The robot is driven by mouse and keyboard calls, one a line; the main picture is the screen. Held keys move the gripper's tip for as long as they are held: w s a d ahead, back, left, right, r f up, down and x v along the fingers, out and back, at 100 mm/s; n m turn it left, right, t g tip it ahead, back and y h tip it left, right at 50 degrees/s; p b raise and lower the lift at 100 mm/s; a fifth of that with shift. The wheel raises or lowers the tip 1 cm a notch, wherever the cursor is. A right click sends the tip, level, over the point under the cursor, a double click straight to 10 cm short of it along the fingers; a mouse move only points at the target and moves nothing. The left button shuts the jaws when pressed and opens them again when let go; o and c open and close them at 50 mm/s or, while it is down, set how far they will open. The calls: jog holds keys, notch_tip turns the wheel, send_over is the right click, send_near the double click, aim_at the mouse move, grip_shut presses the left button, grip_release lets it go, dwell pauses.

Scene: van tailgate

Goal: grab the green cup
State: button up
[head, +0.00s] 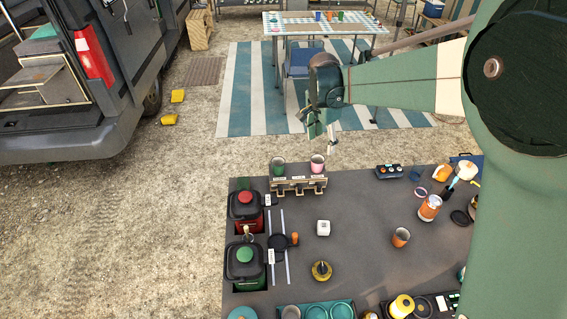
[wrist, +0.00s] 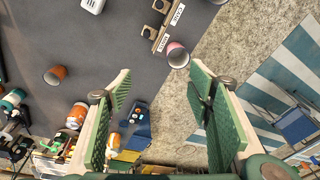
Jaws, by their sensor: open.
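A green cup (head: 279,168) sits upright on the left of a small rack (head: 298,186) at the far edge of the dark table (head: 350,215). A pink cup (head: 318,163) stands on the right of the same rack. My gripper (head: 321,134) is above and beyond the rack, closer in the picture to the pink cup than to the green one. In the wrist view my gripper (wrist: 158,92) is open with nothing between its fingers. That view shows the pink cup (wrist: 178,56) past the fingertips and part of the rack (wrist: 160,30); the green cup is not visible there.
A white block (head: 323,228) and an orange cup (head: 401,237) are near the middle. Several items crowd the right side. A far table (head: 325,28) holds more small cups, one looking green.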

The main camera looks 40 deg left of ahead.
jog(key=m+h, duration=0.1)
send_over(277, 158)
jog(key=s+d, duration=0.2)
jog(key=s, duration=0.1)
notch_tip(277, 158, down, 11)
jog(key=shift+w+f+p, duration=0.2)
jog(key=shift+w+p, duration=0.05)
jog(key=shift+p, duration=0.2)
jog(key=shift+a, duration=0.1)
jog(key=shift+f, duration=0.1)
jog(key=shift+w+f, duration=0.15)
jog(key=shift+f, duration=1.05)
jog(key=shift+f, duration=0.1)
jog(key=shift+w+f+p, duration=0.15)
jog(key=shift+f+p, duration=0.05)
jog(key=shift+f, duration=1.05)
jog(key=shift+w+f+p, duration=0.1)
jog(key=shift+f+p, duration=0.1)
jog(key=shift+f, duration=1.05)
jog(key=c, duration=1)
